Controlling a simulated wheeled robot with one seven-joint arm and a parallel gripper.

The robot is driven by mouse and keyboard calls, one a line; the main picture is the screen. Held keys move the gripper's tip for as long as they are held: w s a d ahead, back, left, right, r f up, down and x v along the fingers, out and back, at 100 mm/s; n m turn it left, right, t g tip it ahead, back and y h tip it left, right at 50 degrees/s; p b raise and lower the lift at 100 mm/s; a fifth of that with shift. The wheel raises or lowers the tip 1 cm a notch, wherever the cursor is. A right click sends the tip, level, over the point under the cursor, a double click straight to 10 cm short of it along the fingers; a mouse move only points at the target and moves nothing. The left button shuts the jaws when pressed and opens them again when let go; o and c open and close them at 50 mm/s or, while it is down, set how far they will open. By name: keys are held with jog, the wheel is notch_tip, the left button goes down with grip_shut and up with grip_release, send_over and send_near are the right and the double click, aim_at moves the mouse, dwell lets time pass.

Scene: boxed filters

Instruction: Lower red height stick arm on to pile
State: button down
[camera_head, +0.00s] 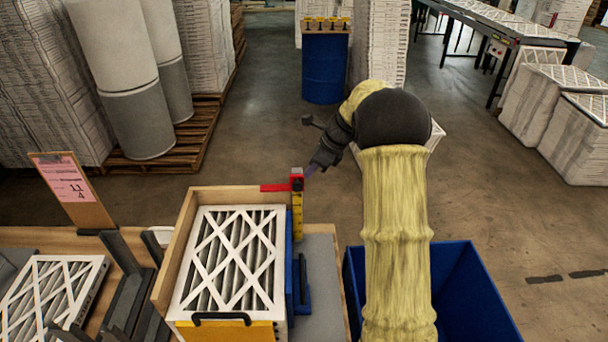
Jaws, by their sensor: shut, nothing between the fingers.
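The red height stick arm (275,187) reaches left from a red slider on the yellow upright stick (297,217). The stick stands at the back right of a wooden box. The pile, white-framed pleated filters (232,255), lies in that box, with its top filter showing. The red arm is over the box's back right corner; its height above the pile is hard to judge. My gripper (309,171) is shut and empty, just right of the red slider. Whether its tip touches the slider cannot be told.
A blue bin (465,295) stands right of the box, partly behind my yellow-sleeved arm. A blue bracket (303,285) sits along the box's right side. At left are a pink-labelled sign (68,190), dark metal uprights and another filter (50,290).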

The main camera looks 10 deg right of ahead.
aim_at(300, 184)
jog(key=p+x, duration=0.1)
jog(key=x, duration=0.3)
jog(key=shift+w+f, duration=0.1)
notch_tip(300, 184, down, 8)
jog(key=b, duration=0.3)
jog(key=shift+f+b, duration=0.25)
jog(key=shift+b, duration=0.05)
jog(key=shift+a, duration=0.1)
jog(key=shift+r, duration=0.1)
